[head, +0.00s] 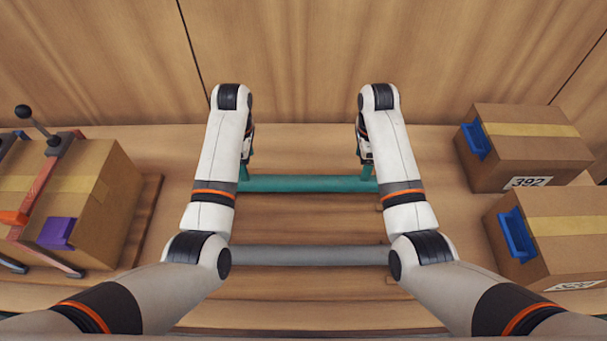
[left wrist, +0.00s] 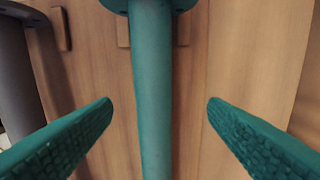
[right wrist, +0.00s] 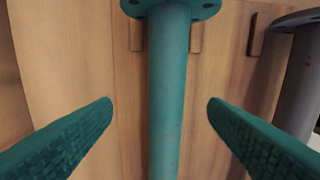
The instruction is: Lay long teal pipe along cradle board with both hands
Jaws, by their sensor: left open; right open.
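The long teal pipe (head: 308,184) lies left to right across the middle of the head view, with its ends hidden by my arms. My left gripper (head: 245,171) is at its left part and my right gripper (head: 367,171) at its right part. In the left wrist view the pipe (left wrist: 151,100) runs between the open fingers, with clear gaps on both sides. The right wrist view shows the pipe (right wrist: 168,100) likewise between open fingers. A teal flange shows at the top of each wrist view. Small wooden blocks (left wrist: 124,31) flank the pipe near the flange. I cannot clearly make out the cradle board's outline.
A grey flanged pipe (head: 308,256) lies parallel, nearer to me. Two cardboard boxes (head: 530,150) with blue handles stand at right. A clamped cardboard box (head: 92,215) stands at left. A wooden wall (head: 330,60) closes the back.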

